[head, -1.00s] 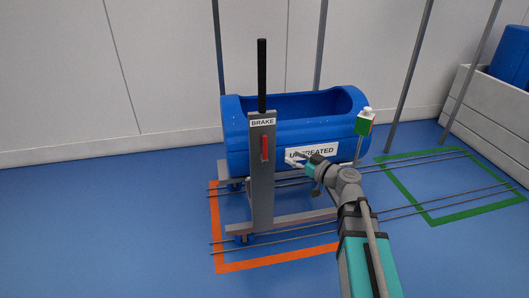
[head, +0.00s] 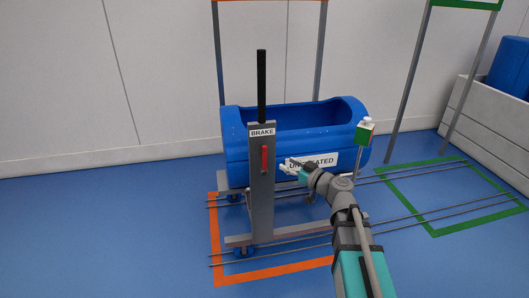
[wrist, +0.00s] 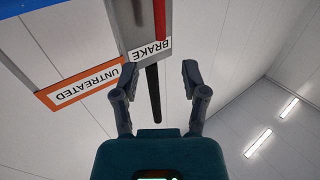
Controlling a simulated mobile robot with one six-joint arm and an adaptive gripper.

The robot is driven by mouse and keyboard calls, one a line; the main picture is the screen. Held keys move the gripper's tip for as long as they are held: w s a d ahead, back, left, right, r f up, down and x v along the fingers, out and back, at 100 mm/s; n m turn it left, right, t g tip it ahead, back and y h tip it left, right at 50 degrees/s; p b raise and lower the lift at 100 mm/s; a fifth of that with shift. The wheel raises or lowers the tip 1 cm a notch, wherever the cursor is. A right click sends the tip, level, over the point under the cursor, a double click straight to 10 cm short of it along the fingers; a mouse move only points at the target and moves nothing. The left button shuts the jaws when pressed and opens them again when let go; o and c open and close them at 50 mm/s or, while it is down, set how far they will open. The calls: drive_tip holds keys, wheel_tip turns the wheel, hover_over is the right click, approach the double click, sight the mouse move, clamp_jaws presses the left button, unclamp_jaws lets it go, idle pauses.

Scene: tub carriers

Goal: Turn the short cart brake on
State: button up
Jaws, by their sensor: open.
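The cart is a blue tub (head: 240,155) on a low grey frame, with a grey post (head: 262,205) in front of it. The post carries a "BRAKE" label (head: 262,132), a red lever (head: 265,159) hanging down below it, and a black bar (head: 261,85) rising from its top. My gripper (head: 288,168) is just right of the red lever, in front of the tub's label. In the wrist view my gripper (wrist: 157,85) has its fingers apart, with the black bar (wrist: 154,95) showing between and beyond them. The red lever (wrist: 159,18) is at the top edge there.
An orange floor outline (head: 275,273) surrounds the cart, with rails running right to a green outline (head: 478,214). A small green-and-white box (head: 364,134) stands on a thin post at the tub's right. A pale crate (head: 490,110) stands far right.

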hover_over(265, 169)
drive_tip(key=shift+w+a, duration=0.15)
drive_tip(key=shift+w, duration=0.25)
clamp_jaws()
idle(0.4)
